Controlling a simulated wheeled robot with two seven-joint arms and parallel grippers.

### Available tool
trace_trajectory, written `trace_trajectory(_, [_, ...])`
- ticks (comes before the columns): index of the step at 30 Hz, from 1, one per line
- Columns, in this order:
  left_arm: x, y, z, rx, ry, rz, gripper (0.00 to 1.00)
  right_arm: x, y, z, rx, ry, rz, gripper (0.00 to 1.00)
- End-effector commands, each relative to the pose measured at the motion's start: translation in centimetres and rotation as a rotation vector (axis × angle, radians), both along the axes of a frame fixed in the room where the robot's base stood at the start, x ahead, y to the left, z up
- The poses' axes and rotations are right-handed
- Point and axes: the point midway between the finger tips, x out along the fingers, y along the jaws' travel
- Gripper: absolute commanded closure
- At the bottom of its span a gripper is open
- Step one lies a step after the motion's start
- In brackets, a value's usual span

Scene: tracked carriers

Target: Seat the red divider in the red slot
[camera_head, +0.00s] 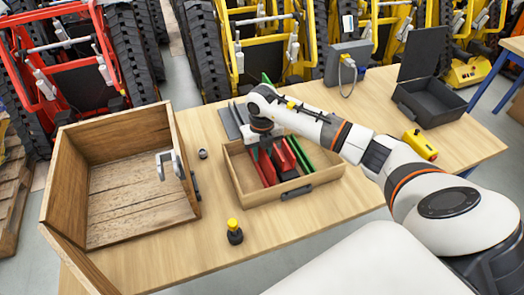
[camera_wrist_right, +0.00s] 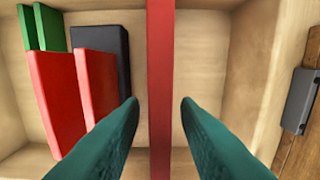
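A long red divider (camera_head: 265,168) stands in the left part of a shallow wooden tray (camera_head: 245,192). In the right wrist view its red edge (camera_wrist_right: 160,80) runs top to bottom through the middle. My right gripper (camera_head: 264,147) is over the tray; its two green fingertips (camera_wrist_right: 159,101) are on either side of this edge, with a visible gap on both sides. Two more red pieces (camera_wrist_right: 55,100) lean to the left in that view, beside green pieces (camera_wrist_right: 45,28) and a dark block (camera_wrist_right: 118,50). I cannot make out a red slot. My left gripper is not in view.
A big open wooden box (camera_head: 135,205) stands left on the table, with a light metal bracket (camera_head: 168,164). A small yellow-topped black knob (camera_head: 234,232) stands in front. An open black case (camera_head: 430,101) and a yellow device (camera_head: 420,145) are at right.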

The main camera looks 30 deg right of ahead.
Motion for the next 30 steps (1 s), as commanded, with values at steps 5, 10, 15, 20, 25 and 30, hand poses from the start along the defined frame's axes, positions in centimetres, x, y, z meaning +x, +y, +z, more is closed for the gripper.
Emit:
trace_trajectory(5, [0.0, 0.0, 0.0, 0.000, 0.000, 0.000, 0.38, 0.0, 0.0, 0.0, 0.000, 0.000, 0.000, 0.71])
trace_trajectory(10, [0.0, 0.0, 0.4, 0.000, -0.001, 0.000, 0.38, 0.0, 0.0, 0.6, 0.000, 0.000, 0.000, 0.71])
trace_trajectory(15, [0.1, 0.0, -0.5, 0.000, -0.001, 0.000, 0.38, 0.1, -0.1, 3.0, -0.002, -0.005, 0.001, 0.71])
trace_trajectory(20, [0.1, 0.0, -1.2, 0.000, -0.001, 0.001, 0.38, 0.2, -0.1, 6.6, -0.001, -0.007, 0.001, 0.71])
trace_trajectory(25, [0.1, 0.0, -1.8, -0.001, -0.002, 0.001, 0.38, 0.1, 0.0, 9.8, -0.001, -0.004, 0.000, 0.71])
trace_trajectory(30, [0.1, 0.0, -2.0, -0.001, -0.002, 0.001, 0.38, 0.1, 0.0, 11.8, 0.000, -0.002, -0.001, 0.71])
